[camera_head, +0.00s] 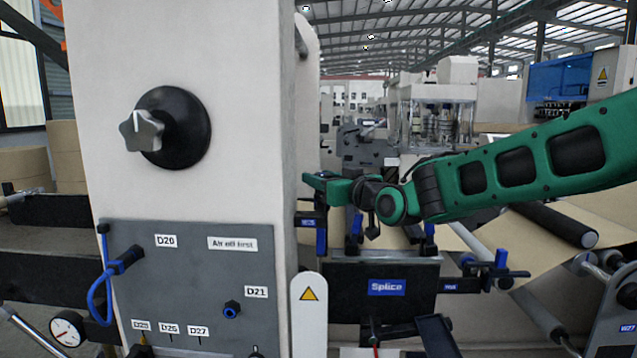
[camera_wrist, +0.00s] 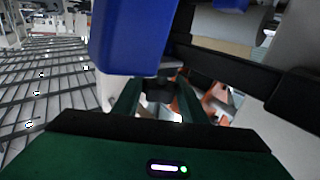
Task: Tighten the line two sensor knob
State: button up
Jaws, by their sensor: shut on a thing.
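My green arm comes in from the right in the head view, and my gripper (camera_head: 320,181) is at the right edge of the white machine column. Its fingertips are partly hidden there. In the wrist view my gripper (camera_wrist: 158,92) has its two green fingers on either side of a small dark knob-like part (camera_wrist: 159,95) and is shut on it. A grey piece shows just above this part, close to a large blue block (camera_wrist: 132,38). I cannot read any label marking line two, so I cannot confirm which knob this is.
The white column (camera_head: 245,150) carries a silver star knob (camera_head: 142,130) on a black disc and a grey panel (camera_head: 190,280) with blue fittings. A black Splice box (camera_head: 345,287) and rollers lie below my arm. A dark bar (camera_wrist: 225,68) crosses beside my fingers.

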jog(key=o, duration=1.1)
jog(key=shift+c, duration=0.2)
jog(key=shift+s, duration=0.1)
jog(key=v, duration=1)
jog(key=shift+s+d, duration=0.25)
